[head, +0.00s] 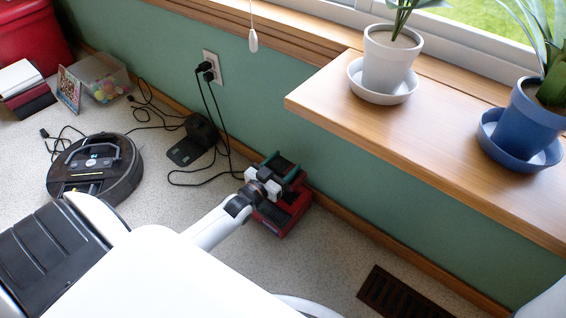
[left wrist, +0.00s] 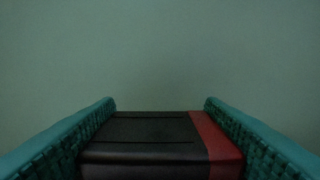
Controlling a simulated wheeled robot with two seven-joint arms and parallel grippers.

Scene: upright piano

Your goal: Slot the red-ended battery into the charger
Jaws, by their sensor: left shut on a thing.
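My left gripper (head: 281,170) is over the red and black charger (head: 291,218), which stands on the floor by the green wall. Its teal fingers are shut on the battery. In the left wrist view the battery (left wrist: 145,145) is a black block with a red end on the right, squeezed between the two textured finger pads. In the head view the gripper and wrist hide most of the battery and part of the charger. I cannot tell whether the battery touches the charger. My right gripper is not in view.
A wooden sill (head: 430,140) juts out above and right, with a white pot (head: 388,62) and a blue pot (head: 535,120). Black cables run from the wall outlet (head: 213,66) to a dock (head: 190,145). A robot vacuum (head: 125,190) is left. A floor vent (head: 395,295) is right.

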